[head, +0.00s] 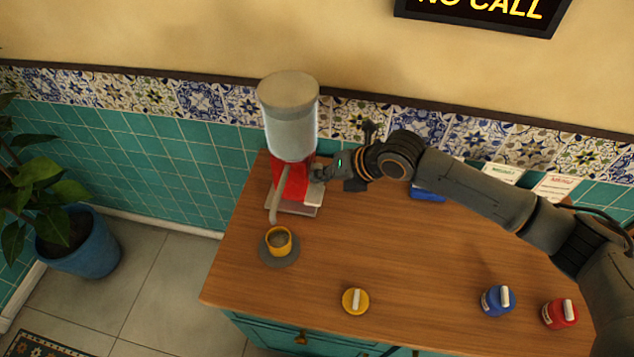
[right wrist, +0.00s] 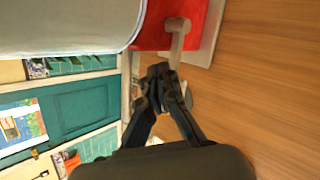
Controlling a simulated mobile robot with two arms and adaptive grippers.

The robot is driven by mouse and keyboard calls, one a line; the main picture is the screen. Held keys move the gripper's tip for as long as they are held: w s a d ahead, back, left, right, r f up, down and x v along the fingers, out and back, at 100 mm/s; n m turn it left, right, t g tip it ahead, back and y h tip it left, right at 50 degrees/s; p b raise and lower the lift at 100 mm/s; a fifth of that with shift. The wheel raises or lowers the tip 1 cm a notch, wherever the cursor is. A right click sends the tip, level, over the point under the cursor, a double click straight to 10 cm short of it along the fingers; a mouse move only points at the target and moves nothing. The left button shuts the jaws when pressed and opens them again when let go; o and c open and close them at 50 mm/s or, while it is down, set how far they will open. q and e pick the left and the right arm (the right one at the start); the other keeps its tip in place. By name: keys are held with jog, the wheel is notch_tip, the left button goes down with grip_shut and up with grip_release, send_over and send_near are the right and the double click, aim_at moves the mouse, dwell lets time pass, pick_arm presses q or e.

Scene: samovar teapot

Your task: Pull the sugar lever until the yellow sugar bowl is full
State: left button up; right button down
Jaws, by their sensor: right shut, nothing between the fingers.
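The sugar dispenser has a pale clear cylinder (head: 291,128) on a red body (head: 293,182), with a beige spout (head: 276,202) slanting down in front. The yellow sugar bowl (head: 279,240) stands below the spout end on a dark saucer (head: 280,258); its inside looks greyish, and its fill level is unclear. My right gripper (head: 319,173) is at the right side of the red body. In the right wrist view, the right gripper (right wrist: 160,74) is shut and empty, with its fingertips just beside a beige lever (right wrist: 178,38) on the red body (right wrist: 152,25). Contact is unclear. My left gripper is out of view.
A yellow round piece (head: 355,301), a blue one (head: 498,301) and a red one (head: 560,313) with white handles stand along the wooden counter's front (head: 430,265). A blue object (head: 428,194) lies behind my right arm. The counter's middle is clear.

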jog(key=shift+s+f+b, duration=0.15)
jog(key=shift+f+b, duration=0.8)
jog(key=shift+f, duration=0.6)
dwell(0.8)
jog(key=shift+r, duration=0.15)
jog(key=shift+w+r+p, duration=0.15)
jog(key=shift+r+p, duration=0.55)
jog(key=shift+r, duration=0.25)
jog(key=shift+w+r+p, duration=0.1)
jog(key=shift+r+p, duration=0.6)
jog(key=shift+r, duration=0.2)
notch_tip(320, 180, up, 5)
jog(key=p, duration=0.4)
send_over(321, 186)
jog(key=shift+w, duration=0.45)
jog(key=shift+f, duration=0.1)
